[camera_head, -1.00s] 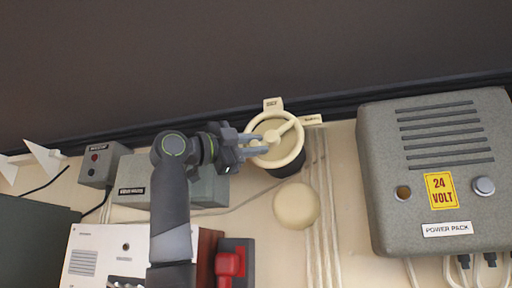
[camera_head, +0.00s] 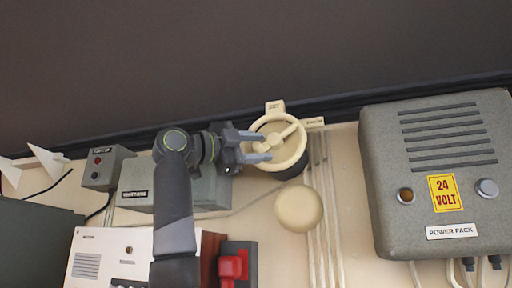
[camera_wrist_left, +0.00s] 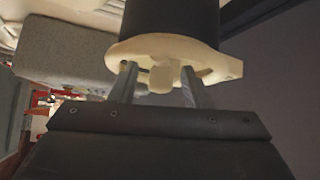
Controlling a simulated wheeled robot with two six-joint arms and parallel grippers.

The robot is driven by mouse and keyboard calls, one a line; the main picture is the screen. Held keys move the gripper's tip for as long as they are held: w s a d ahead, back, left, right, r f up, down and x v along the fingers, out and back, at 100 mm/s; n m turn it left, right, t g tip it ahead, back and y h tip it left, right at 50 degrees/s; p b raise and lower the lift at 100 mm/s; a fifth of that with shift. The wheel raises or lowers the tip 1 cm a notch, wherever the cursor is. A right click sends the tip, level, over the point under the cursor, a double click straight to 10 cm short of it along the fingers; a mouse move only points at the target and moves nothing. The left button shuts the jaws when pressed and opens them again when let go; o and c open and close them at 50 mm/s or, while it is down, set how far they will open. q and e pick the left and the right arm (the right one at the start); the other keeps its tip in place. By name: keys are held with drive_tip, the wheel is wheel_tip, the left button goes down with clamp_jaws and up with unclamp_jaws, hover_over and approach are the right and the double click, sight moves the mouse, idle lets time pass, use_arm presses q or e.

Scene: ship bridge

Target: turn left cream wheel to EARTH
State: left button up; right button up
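The cream wheel (camera_head: 301,152) is a round rim with a crossbar, on a dark cylindrical body by the wall's dark edge. A cream tab stands above it and a small tag (camera_head: 314,122) sticks out at its right; their lettering is too small to read surely. My left gripper (camera_head: 264,146) comes from the left, its two fingers apart at the wheel's left side. In the left wrist view, the fingers stand either side of a cream stub (camera_wrist_left: 161,79) on the wheel, with gaps; contact with the rim is unclear. My right gripper is not in view.
A cream dome (camera_head: 299,207) sits just below the wheel. A grey power pack (camera_head: 430,160) stands at the right. Grey boxes, including a small one (camera_head: 103,168), and a red switch (camera_head: 231,268) lie left and below. Cables run down beside the dome.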

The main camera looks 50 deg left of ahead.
use_arm(q)
drive_tip(key=b+v, duration=0.5)
drive_tip(key=v, duration=1.2)
drive_tip(key=shift+s+b, duration=0.2)
drive_tip(key=shift+b, duration=0.1)
drive_tip(key=shift+a+f, duration=0.1)
drive_tip(key=shift+a, duration=0.05)
